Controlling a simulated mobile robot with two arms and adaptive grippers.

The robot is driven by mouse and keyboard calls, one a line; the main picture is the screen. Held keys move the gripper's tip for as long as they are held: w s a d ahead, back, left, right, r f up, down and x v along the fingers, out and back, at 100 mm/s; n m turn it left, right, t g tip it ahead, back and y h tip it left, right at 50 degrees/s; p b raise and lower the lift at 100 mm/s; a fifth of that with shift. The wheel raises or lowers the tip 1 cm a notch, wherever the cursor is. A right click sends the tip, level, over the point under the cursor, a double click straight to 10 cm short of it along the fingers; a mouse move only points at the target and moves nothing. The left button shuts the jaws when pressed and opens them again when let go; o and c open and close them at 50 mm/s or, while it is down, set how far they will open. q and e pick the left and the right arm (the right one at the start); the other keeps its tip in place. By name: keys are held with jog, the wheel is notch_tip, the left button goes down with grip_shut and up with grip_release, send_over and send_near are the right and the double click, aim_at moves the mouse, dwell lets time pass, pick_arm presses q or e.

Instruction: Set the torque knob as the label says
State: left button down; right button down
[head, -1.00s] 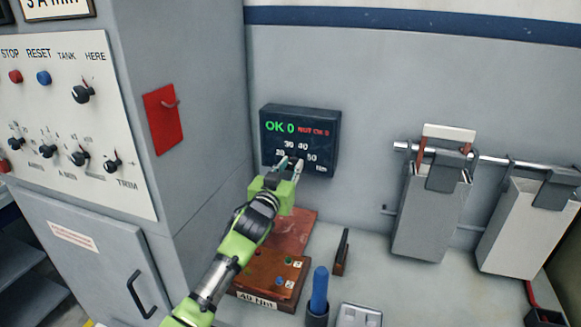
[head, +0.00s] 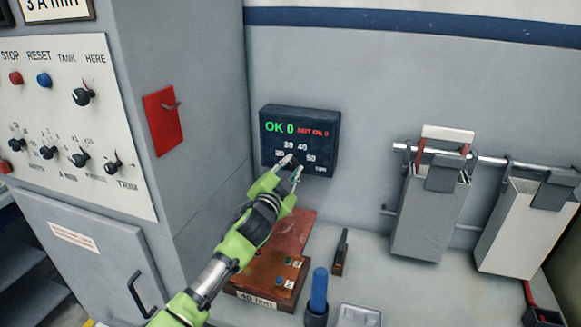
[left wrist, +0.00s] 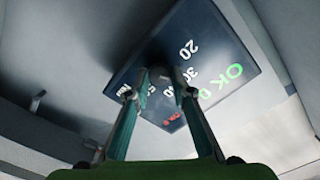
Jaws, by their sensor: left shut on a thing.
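The dark torque controller (head: 330,130) is on the back wall, with green "OK 0", red "NOT OK 0" and a scale of 20, 30, 40, 50 Nm. It also shows, turned, in the left wrist view (left wrist: 225,55). My left gripper (head: 291,166) is at its lower middle, shut on the torque knob (left wrist: 159,74), which shows dark between the fingertips. In the head view the fingers mostly hide the knob, so I cannot read its pointer. The label (head: 257,299) on the brown wooden block below reads "40 Nm". My right gripper is out of view.
A grey cabinet with a knob panel (head: 70,130) stands left, a red plate (head: 163,120) on its side. On the bench are a blue-handled tool (head: 319,290) in a holder and a small dark tool (head: 340,252). Grey bins (head: 430,215) hang from a rail at right.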

pick_arm(q)
jog(key=m, duration=0.5)
jog(key=shift+m+p, duration=0.3)
jog(key=shift+p, duration=0.1)
jog(key=m, duration=0.5)
jog(key=shift+f+p, duration=0.15)
jog(key=shift+p, duration=0.25)
jog(key=shift+d+m, duration=0.1)
jog(key=shift+m, duration=0.2)
jog(key=c, duration=1.8)
grip_release()
jog(key=shift+s, duration=0.1)
jog(key=v, duration=1.2)
